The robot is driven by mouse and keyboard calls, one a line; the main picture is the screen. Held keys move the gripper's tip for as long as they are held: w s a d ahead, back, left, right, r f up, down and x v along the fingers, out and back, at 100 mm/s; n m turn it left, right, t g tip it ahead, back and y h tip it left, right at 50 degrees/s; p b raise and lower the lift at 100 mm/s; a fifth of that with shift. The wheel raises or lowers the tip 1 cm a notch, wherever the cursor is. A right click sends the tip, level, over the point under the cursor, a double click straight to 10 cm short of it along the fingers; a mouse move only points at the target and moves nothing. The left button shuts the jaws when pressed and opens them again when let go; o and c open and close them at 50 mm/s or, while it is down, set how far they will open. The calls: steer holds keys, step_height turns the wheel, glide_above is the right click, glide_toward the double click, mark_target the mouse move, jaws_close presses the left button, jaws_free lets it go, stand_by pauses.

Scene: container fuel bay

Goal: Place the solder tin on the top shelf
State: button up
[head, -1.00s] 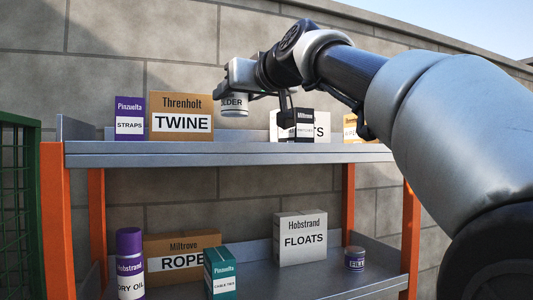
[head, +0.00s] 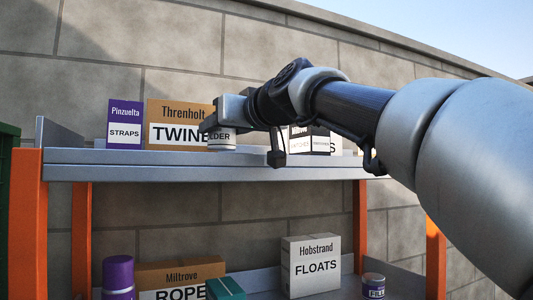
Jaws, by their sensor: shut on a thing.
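The solder tin (head: 222,139) is a small pale tin with "LDER" readable on its label. My gripper (head: 221,124) is shut on it from above and hides its upper part. The tin is upright at the top shelf (head: 200,172), in front of the right end of the Threnholt twine box (head: 176,112). Its base looks level with the shelf surface, but I cannot tell whether it touches.
A purple-and-white straps box (head: 124,132) stands left of the twine box. The lower shelf holds a Floats box (head: 310,265), a fill tin (head: 374,286) and other goods.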

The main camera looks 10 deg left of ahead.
mark_target(228, 142)
steer(key=shift+f+b, duration=0.4)
steer(key=shift+f, duration=1.4)
steer(key=shift+f, duration=0.1)
steer(key=o, duration=1.2)
steer(key=shift+o, duration=0.2)
steer(key=b+v, duration=0.3)
steer(key=v, duration=0.9)
